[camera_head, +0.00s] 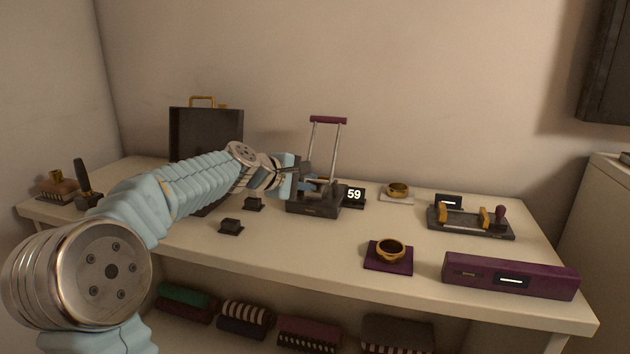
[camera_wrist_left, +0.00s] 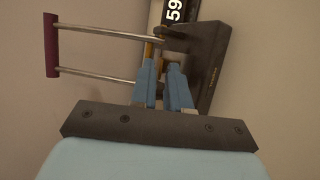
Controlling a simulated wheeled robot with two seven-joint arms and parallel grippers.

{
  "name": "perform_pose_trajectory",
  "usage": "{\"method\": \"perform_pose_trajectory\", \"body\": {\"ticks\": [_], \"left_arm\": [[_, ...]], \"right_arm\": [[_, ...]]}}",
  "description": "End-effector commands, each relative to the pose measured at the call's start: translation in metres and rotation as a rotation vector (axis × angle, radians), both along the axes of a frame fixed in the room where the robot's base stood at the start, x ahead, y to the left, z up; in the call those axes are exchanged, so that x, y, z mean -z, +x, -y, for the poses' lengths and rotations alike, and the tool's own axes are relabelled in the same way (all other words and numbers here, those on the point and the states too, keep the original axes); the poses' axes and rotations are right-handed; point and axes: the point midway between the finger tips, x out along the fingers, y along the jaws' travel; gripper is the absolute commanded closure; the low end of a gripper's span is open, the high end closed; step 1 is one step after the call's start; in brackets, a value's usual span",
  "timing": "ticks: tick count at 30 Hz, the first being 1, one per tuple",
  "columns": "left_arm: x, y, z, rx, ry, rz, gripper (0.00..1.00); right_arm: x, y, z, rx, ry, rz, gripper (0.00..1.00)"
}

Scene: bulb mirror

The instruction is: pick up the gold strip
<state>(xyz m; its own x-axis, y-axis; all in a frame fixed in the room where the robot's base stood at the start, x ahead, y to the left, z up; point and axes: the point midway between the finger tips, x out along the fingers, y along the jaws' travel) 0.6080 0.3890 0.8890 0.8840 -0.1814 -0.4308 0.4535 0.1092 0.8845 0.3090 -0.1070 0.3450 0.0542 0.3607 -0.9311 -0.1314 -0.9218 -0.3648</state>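A thin gold strip (camera_wrist_left: 149,50) seems to show beside the tip of the left finger in the left wrist view, at the dark press-like device (camera_wrist_left: 208,62). Most of it is hidden by the fingers and the device. In the head view the device (camera_head: 314,208) has two raised rods and a purple crossbar; a small gold spot shows inside it, too small to identify. My left gripper (camera_wrist_left: 161,65) is at the device with its blue fingers close together. A slim gap shows between them, and I cannot tell whether they grip the strip. My right gripper is not in view.
A display reading 59 (camera_head: 354,195) stands right of the device. A dark case (camera_head: 205,130) stands behind my left arm. Small dark blocks (camera_head: 231,227), a gold ring on a purple pad (camera_head: 388,262) and a purple box (camera_head: 510,276) lie nearer the front.

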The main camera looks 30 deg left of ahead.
Motion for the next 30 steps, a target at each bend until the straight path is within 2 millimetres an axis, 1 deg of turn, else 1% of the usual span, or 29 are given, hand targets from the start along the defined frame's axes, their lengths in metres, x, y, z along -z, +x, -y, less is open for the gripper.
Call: {"method": "perform_pose_trajectory", "body": {"ticks": [3,8,11,12,24,28,30], "left_arm": [[0.002,0.006,0.001,-0.001,0.000,0.001,0.84],[0.002,0.005,0.001,-0.001,0.000,0.002,0.84],[0.002,0.005,0.001,-0.001,0.000,0.001,0.98],[0.002,0.005,0.001,-0.001,0.001,0.001,1.00],[0.001,0.005,0.001,0.000,0.001,0.001,1.00],[-0.007,0.005,0.002,0.002,0.002,0.003,1.00],[-0.016,0.005,0.002,0.001,0.002,0.005,1.00]], "right_arm": [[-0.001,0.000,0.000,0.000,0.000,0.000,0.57],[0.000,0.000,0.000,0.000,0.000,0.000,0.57],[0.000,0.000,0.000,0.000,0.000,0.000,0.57],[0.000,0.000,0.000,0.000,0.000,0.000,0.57],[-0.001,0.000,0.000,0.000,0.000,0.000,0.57],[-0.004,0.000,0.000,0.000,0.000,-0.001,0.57],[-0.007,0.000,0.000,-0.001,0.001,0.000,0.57]]}}
